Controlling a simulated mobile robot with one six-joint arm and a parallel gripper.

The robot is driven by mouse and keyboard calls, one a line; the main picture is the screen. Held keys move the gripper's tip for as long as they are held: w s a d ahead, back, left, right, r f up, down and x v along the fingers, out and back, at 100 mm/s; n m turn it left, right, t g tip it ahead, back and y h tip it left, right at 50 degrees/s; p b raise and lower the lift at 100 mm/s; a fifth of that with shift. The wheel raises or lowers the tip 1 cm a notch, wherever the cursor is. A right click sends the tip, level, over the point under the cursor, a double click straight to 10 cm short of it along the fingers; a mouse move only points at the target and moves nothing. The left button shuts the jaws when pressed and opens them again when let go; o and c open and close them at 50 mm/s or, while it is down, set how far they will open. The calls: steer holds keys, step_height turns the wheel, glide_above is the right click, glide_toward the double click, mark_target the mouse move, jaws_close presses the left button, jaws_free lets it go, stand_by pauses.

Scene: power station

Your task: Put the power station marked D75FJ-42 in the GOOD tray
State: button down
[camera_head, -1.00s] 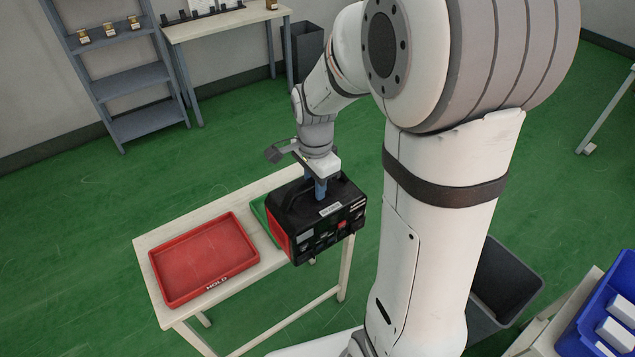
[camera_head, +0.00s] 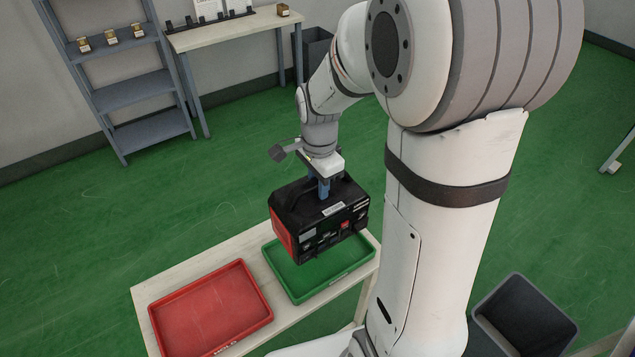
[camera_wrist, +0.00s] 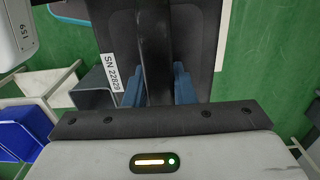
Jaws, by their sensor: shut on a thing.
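A black power station (camera_head: 320,215) with red end panels hangs upright from my gripper (camera_head: 324,187). My gripper is shut on its top handle, and the blue fingers (camera_wrist: 157,85) sit either side of the handle in the wrist view. A white label reading SN 22829 (camera_wrist: 111,72) shows there; the mark D75FJ-42 is not legible. The power station is above the back part of a green tray (camera_head: 300,288), seemingly clear of it. The green tray looks empty where visible; its wording is unreadable. A red, empty tray (camera_head: 210,310) lies to its left.
Both trays lie on a pale table (camera_head: 165,285). A grey bin (camera_head: 525,315) stands on the floor at right. A shelf (camera_head: 130,90) and a bench (camera_head: 235,28) stand at the back wall. Green floor between is clear.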

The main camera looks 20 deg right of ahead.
steer(key=shift+w+f+b, duration=0.1)
steer(key=shift+f+b, duration=3.95)
steer(key=shift+f, duration=1.3)
steer(key=shift+f+b, duration=0.4)
steer(key=shift+f, duration=0.1)
steer(key=c, duration=1.2)
jaws_free()
steer(key=shift+o, duration=0.4)
steer(key=shift+s+f, duration=0.15)
steer(key=shift+s, duration=0.05)
step_height(320, 180, up, 8)
steer(key=shift+r, duration=0.1)
steer(key=s+r+n+t, duration=0.2)
steer(key=s+r+n, duration=0.2)
steer(key=s+n, duration=1)
steer(key=shift+d+t, duration=0.15)
steer(key=shift+t, duration=0.25)
